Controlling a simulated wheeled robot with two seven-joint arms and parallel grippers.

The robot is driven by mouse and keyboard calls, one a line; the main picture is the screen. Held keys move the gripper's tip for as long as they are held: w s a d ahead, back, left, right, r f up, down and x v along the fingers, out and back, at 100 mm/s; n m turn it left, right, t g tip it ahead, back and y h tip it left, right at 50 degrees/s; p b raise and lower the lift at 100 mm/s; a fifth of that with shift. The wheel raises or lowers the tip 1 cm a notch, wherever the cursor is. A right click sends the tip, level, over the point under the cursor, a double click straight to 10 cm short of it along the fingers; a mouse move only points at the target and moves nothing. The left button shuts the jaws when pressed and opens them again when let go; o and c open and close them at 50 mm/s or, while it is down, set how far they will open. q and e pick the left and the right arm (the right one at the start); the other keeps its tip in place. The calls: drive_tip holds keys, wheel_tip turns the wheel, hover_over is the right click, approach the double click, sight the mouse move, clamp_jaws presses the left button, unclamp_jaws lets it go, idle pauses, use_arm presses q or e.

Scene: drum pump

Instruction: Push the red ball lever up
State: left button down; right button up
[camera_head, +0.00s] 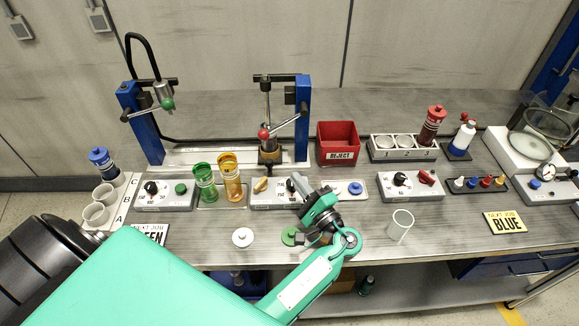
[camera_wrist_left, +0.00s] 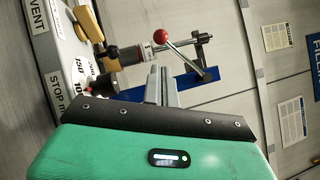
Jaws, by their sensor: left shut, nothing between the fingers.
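The red ball (camera_head: 263,133) sits on the end of a thin lever on the right blue press post (camera_head: 303,95). The lever slopes down from its pivot on the post to the ball. In the left wrist view the red ball (camera_wrist_left: 160,36) and its rod lie beyond the fingertips. My left gripper (camera_head: 302,187) is over the front panel row, in front of the press and apart from the ball. Its fingers (camera_wrist_left: 158,82) are together and empty. My right gripper is not in view.
A red reject bin (camera_head: 338,143) stands right of the press. A green cup (camera_head: 205,182) and an orange cup (camera_head: 230,180) stand to the left. A control panel with a dial (camera_head: 275,193) lies close to my gripper. A clear cup (camera_head: 400,226) stands at front right.

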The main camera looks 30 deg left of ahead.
use_arm(q)
drive_tip(key=p+x, duration=0.5)
drive_tip(key=x, duration=0.6)
drive_tip(key=shift+a+r, duration=0.15)
drive_tip(key=shift+r, duration=0.1)
drive_tip(key=shift+w+a+p, duration=0.3)
drive_tip(key=shift+a, duration=0.3)
wheel_tip(320, 180, up, 8)
drive_tip(key=m+t, duration=0.8)
drive_tip(key=m, duration=0.4)
hover_over(267, 138)
drive_tip(key=s, duration=0.3)
drive_tip(key=shift+s+a+h, duration=0.15)
drive_tip(key=shift+a+h, duration=0.15)
drive_tip(key=shift+h, duration=0.1)
